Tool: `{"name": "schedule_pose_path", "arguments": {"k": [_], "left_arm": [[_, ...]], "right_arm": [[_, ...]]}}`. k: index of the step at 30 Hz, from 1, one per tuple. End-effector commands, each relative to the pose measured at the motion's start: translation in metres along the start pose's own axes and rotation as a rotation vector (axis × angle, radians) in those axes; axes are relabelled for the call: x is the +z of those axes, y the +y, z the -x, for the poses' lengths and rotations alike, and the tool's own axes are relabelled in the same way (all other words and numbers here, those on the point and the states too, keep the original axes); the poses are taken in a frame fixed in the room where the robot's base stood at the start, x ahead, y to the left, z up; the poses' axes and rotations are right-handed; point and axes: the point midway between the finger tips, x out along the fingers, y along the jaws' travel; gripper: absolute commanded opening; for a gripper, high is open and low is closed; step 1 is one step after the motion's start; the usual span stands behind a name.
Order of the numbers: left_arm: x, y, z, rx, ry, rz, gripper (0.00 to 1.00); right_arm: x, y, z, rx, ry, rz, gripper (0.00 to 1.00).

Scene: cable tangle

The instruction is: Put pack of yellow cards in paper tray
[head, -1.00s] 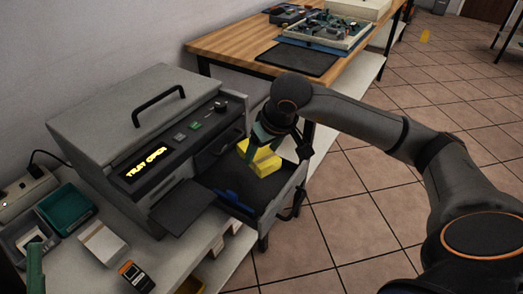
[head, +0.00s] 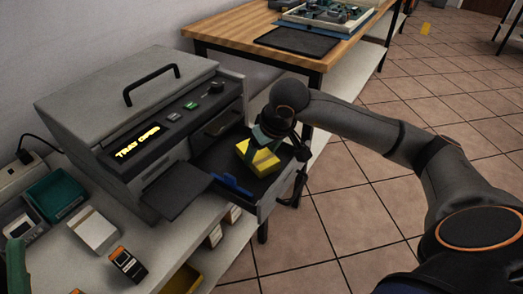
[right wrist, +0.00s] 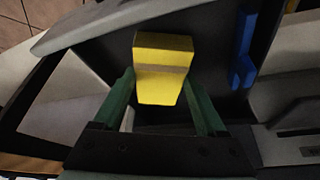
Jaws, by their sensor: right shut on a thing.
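The pack of yellow cards (head: 259,160) is in my right gripper (head: 268,146), over the dark floor of the pulled-out paper tray (head: 212,162). In the right wrist view the yellow pack (right wrist: 162,68) sits between the two green fingers of the right gripper (right wrist: 160,105), with the dark tray behind it. I cannot tell whether the pack touches the tray floor. The tray extends from the grey printer (head: 150,120), whose lit display reads "TRAY OPEN". A green piece at the lower left edge looks like part of my left gripper (head: 16,265); its jaws are not clear.
A blue guide (head: 231,185) stands in the tray. A teal bin (head: 55,193), a white box (head: 96,231) and a small black-and-orange device (head: 127,264) are on the left bench. A wooden table (head: 235,35) is behind.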

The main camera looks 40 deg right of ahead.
Motion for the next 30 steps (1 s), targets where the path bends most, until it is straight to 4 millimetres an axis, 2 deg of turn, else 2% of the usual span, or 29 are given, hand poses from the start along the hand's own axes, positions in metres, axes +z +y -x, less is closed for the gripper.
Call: {"name": "schedule_pose_path", "arguments": {"k": [29,30], "left_arm": [[0.008,0.004,0.008,0.001,-0.001,0.0,0.5],[0.007,0.004,0.007,0.001,-0.001,0.0,0.5]], "right_arm": [[0.005,0.0,-0.012,-0.001,0.001,0.0,0.03],[0.004,0.0,-0.01,-0.001,0.001,0.0,0.79]]}}
